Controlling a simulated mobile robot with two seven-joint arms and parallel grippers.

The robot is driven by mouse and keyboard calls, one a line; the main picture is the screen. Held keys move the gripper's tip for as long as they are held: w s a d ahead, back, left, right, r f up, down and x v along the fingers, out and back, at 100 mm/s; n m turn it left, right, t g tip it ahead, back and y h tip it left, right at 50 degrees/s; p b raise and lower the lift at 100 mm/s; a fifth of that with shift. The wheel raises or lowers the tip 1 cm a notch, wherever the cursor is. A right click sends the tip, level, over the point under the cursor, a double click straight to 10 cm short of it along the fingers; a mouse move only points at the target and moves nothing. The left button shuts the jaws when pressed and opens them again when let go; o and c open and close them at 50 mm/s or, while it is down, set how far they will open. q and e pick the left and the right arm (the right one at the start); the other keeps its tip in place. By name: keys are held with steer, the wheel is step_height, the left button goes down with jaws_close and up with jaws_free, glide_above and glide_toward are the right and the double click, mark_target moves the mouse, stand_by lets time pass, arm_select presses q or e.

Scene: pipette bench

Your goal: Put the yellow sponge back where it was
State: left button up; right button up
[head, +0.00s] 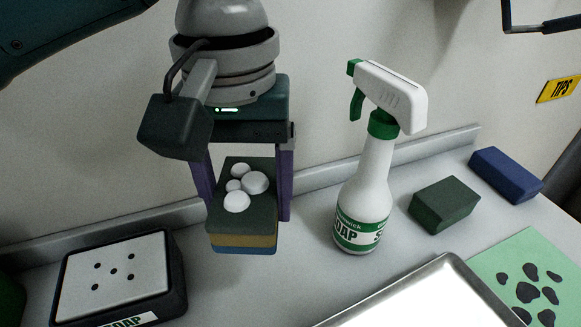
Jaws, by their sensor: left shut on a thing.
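My left gripper (242,196) points down and is shut on a block-shaped sponge. The held yellow sponge (243,240) has a dark green top, a yellow band along its side and a blue underside. Several white foam blobs (254,183) sit on its top. The sponge appears to be above the bench, left of the spray bottle; its exact height is hard to tell. A dark green sponge (444,205) and a blue sponge (506,175) lie on the bench at the right. I do not see my right gripper.
A white spray bottle (364,205) labelled SOAP stands upright in the middle. A black soap box with a dotted white pad (115,277) is at lower left. A metal tray (447,264) and a spotted green mat (525,250) fill the lower right. A TIPS sign (559,89) is on the wall.

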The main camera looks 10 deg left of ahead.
mark_target(259, 271)
arm_select(q)
step_height(259, 271, down, 12)
steer(key=b, duration=0.3)
steer(key=shift+r, duration=0.2)
arm_select(e)
step_height(259, 271, down, 3)
steer(key=shift+f, duration=0.2)
arm_select(q)
steer(key=shift+f, duration=0.2)
steer(key=o, duration=1.4)
steer(key=shift+r, duration=0.15)
